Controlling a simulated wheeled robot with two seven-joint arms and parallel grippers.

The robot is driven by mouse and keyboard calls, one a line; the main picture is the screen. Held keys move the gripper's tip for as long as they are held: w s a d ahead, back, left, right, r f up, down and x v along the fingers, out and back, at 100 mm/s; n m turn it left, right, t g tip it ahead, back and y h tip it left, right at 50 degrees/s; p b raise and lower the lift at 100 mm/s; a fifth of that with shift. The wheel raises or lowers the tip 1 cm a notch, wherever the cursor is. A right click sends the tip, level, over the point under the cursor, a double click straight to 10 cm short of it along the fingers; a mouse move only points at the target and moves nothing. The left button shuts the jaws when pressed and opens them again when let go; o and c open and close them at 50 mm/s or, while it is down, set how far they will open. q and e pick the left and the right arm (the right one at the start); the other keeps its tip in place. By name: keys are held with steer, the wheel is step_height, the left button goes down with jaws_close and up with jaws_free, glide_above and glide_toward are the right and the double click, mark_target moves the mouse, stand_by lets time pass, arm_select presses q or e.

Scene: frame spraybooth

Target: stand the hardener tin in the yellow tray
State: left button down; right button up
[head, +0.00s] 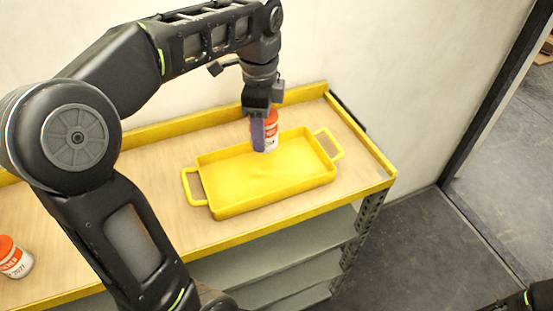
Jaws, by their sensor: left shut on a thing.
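My left gripper (261,132) reaches down from above and is shut on the hardener tin (271,131), a small white can with an orange-red top part. One finger covers the tin's left side, and its label is too small to read. The tin looks upright. The yellow tray (207,183), with a handle at each end, lies on the bench top. The tin's lower end shows in front of the tray's back rim, near its middle. I cannot tell whether it touches the tray floor. The rest of the tray is empty. My right gripper is out of view.
Another white tin with an orange lid (14,258) stands on the bench at the far left. The wooden bench top (160,222) has a raised yellow edge (160,132) along the wall. Grey shelves (290,262) lie below it. Open floor (430,245) is at the right.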

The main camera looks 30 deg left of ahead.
mark_target(264, 174)
arm_select(q)
steer(key=shift+s+r, duration=0.1)
steer(key=shift+s, duration=0.05)
step_height(264, 174, down, 3)
steer(key=b, duration=0.2)
steer(key=shift+b, duration=0.3)
steer(key=shift+f+p, duration=0.3)
steer(key=shift+f, duration=1.35)
step_height(264, 174, down, 3)
steer(key=shift+p, duration=0.35)
steer(key=shift+f, duration=0.4)
